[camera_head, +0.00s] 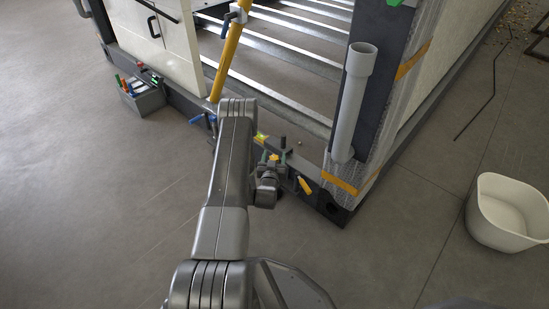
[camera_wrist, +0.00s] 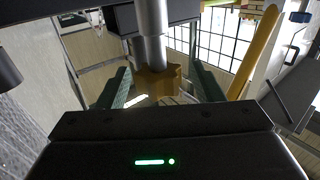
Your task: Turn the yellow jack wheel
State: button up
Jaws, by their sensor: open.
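The yellow jack wheel (camera_wrist: 157,84) shows in the wrist view as a dull yellow, lobed knob around the lower end of a silver post (camera_wrist: 151,28). My gripper (camera_wrist: 162,84) is open, with one green finger on each side of the wheel. A gap seems to show between the wheel and each finger; contact is hard to judge. In the head view my gripper (camera_head: 274,152) is low at the frame's front edge, partly hidden by my arm. A small yellow patch shows between its fingers there, probably the wheel.
A yellow pole (camera_head: 228,55) leans on the frame, left of my gripper. A grey pipe (camera_head: 353,100) stands at the wrapped corner post. An orange-yellow handle (camera_head: 305,186) is right of my gripper. A toolbox (camera_head: 143,97) and white tub (camera_head: 507,211) are on the floor.

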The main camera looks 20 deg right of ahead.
jog(key=shift+w+d, duration=0.4)
jog(key=shift+w, duration=0.2)
jog(key=c, duration=1)
jog(key=shift+o, duration=0.2)
jog(key=shift+n+t+y, duration=0.4)
jog(key=shift+y, duration=0.1)
jog(key=n+y, duration=0.1)
jog(key=y, duration=0.1)
jog(key=n+t+y, duration=0.2)
jog(key=y, duration=0.1)
jog(key=shift+a+n+y, duration=0.25)
jog(key=shift+n+y, duration=0.05)
jog(key=shift+n, duration=0.1)
jog(key=shift+a+n+y, duration=0.25)
jog(key=shift+n+y, duration=0.9)
jog(key=shift+y, duration=0.65)
jog(key=shift+a+n+y, duration=0.2)
jog(key=shift+n+y, duration=0.95)
jog(key=shift+y, duration=0.65)
